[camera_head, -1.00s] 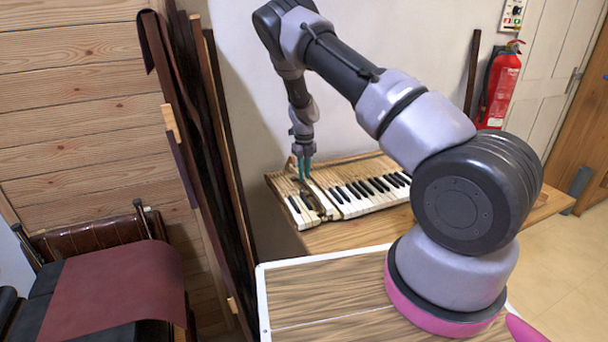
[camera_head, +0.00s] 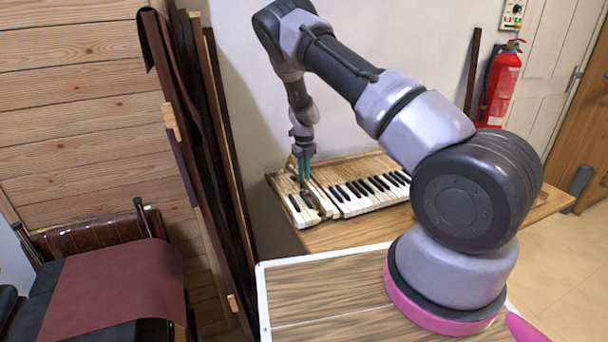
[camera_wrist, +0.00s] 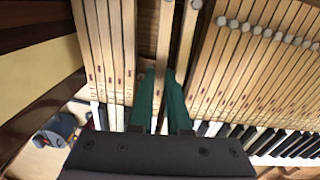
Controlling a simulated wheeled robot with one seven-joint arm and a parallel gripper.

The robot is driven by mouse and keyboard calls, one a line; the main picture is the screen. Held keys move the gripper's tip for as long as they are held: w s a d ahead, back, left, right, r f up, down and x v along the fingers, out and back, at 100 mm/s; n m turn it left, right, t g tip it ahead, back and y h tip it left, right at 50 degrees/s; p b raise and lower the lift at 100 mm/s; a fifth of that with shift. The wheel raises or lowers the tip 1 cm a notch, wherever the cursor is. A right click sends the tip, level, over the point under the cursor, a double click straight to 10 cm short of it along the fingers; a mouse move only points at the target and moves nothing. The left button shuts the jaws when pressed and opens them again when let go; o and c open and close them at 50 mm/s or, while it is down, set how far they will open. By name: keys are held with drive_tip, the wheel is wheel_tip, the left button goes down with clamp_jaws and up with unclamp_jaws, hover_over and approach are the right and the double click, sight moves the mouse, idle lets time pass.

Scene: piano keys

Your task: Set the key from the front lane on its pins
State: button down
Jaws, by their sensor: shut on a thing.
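The keyboard (camera_head: 370,187) lies on a wooden table against the wall. Its long wooden keys run side by side with a gap near the left end. My gripper (camera_head: 304,180) is over this gap, fingers pointing down. In the wrist view my gripper (camera_wrist: 161,85) is shut on a long wooden key (camera_wrist: 163,45), which has a pale round button near its far end. The held key lies in the gap, roughly in line with its neighbours. Another key (camera_wrist: 186,45) lies to its right, partly behind the right finger. The pins under the held key are hidden.
Several seated keys (camera_wrist: 105,50) stand close on the left of the gap, and a larger block of keys (camera_wrist: 245,70) is on the right. Dark upright boards (camera_head: 205,130) lean left of the table. Bare table top (camera_head: 365,233) shows in front.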

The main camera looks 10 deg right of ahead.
drive_tip(key=shift+f, duration=0.3)
drive_tip(key=c, duration=1.2)
unclamp_jaws()
drive_tip(key=shift+r, duration=0.15)
drive_tip(key=shift+r, duration=1)
drive_tip(key=shift+o, duration=0.2)
drive_tip(key=o, duration=0.5)
